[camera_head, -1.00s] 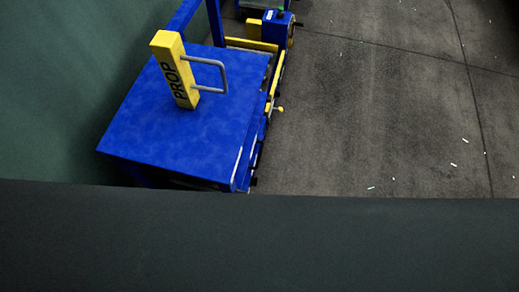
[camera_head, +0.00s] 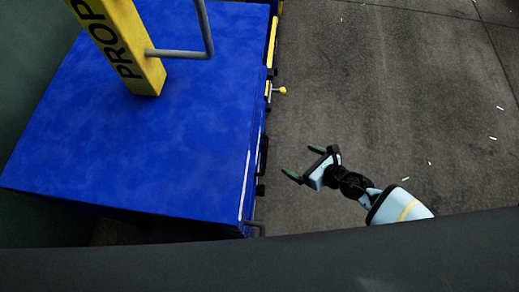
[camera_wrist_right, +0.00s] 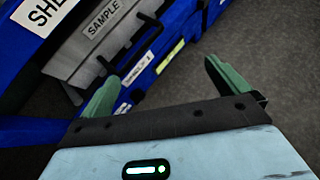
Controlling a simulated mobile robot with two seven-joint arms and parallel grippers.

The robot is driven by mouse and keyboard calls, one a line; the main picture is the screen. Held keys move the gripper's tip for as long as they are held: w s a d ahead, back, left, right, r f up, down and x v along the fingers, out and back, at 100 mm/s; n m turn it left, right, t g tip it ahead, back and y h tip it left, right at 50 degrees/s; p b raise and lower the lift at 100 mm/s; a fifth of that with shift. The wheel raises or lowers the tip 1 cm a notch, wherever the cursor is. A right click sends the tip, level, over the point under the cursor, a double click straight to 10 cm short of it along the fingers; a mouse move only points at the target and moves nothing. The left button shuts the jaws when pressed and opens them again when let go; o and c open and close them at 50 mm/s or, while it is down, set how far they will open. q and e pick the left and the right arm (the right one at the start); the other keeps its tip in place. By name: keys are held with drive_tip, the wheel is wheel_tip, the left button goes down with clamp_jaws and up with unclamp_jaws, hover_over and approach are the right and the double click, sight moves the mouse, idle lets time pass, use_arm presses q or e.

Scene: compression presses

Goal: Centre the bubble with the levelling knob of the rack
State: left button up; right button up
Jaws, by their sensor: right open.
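The blue rack (camera_head: 190,120) fills the left of the head view, with a small yellow ball-ended knob (camera_head: 281,90) on its right side. I cannot tell whether this is the levelling knob. My right gripper (camera_head: 303,162) is open and empty, in the air right of the rack and apart from it. In the right wrist view, the open green fingers (camera_wrist_right: 160,72) point towards the rack's blue side. A yellow-green strip (camera_wrist_right: 170,57) there may be the level vial; no bubble can be made out. My left gripper is not in view.
A yellow post marked PROP (camera_head: 125,45) with a grey handle (camera_head: 185,53) stands on the blue top. The wrist view shows a grey panel labelled SAMPLE (camera_wrist_right: 103,28) and a black bar handle (camera_wrist_right: 140,55). The grey floor (camera_head: 400,90) on the right is clear except for small scraps.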

use_arm(q)
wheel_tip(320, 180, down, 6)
drive_tip(key=b, duration=0.4)
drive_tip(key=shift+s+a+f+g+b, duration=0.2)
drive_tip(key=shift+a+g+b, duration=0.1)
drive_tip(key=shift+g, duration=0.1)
use_arm(e)
wheel_tip(320, 180, down, 9)
drive_tip(key=w+n, duration=0.1)
drive_tip(key=shift+d+r+g, duration=0.2)
drive_tip(key=shift+d+g, duration=0.05)
drive_tip(key=shift+g, duration=0.05)
use_arm(q)
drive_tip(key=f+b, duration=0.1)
drive_tip(key=b, duration=0.1)
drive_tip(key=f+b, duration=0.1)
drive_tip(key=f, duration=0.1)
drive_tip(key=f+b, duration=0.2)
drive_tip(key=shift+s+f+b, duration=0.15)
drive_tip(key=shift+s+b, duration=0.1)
drive_tip(key=shift+b, duration=0.1)
use_arm(e)
drive_tip(key=x, duration=1)
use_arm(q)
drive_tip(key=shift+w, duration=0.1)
use_arm(e)
drive_tip(key=shift+w+d+f, duration=0.1)
drive_tip(key=shift+d, duration=0.05)
